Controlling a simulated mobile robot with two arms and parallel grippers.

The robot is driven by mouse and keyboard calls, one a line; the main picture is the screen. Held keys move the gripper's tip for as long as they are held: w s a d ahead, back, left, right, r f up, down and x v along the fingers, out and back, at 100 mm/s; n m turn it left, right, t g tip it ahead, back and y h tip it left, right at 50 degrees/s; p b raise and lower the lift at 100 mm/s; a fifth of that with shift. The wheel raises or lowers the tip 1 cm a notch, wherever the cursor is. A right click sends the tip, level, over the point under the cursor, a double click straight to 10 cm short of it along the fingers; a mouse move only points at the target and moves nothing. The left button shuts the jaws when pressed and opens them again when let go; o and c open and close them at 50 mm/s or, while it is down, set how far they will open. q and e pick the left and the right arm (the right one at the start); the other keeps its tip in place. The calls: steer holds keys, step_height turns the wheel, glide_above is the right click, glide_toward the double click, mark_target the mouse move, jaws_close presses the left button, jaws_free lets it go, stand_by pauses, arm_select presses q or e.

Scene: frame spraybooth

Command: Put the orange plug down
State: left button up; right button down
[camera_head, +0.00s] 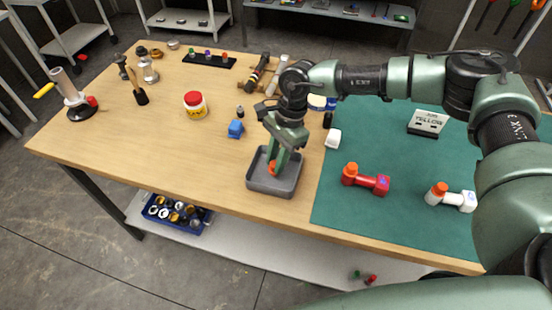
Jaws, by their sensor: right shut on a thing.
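My right gripper (273,165) reaches down over a small grey tray (285,187) near the table's front edge. It is shut on the orange plug (272,169), which shows as a small orange patch at the fingertips. The plug is inside the tray's outline; I cannot tell whether it touches the tray floor. The fingers hide part of it. My left gripper is not in view.
On the green mat (400,215) lie a red part (375,184) and a white part (462,201), each with an orange piece at its left end. A white block (333,138) and a blue object (236,129) stand behind the tray. Bare wood lies to its left.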

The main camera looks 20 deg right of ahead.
steer(key=shift+f, duration=0.5)
steer(key=shift+f, duration=0.1)
steer(key=c, duration=1.2)
jaws_free()
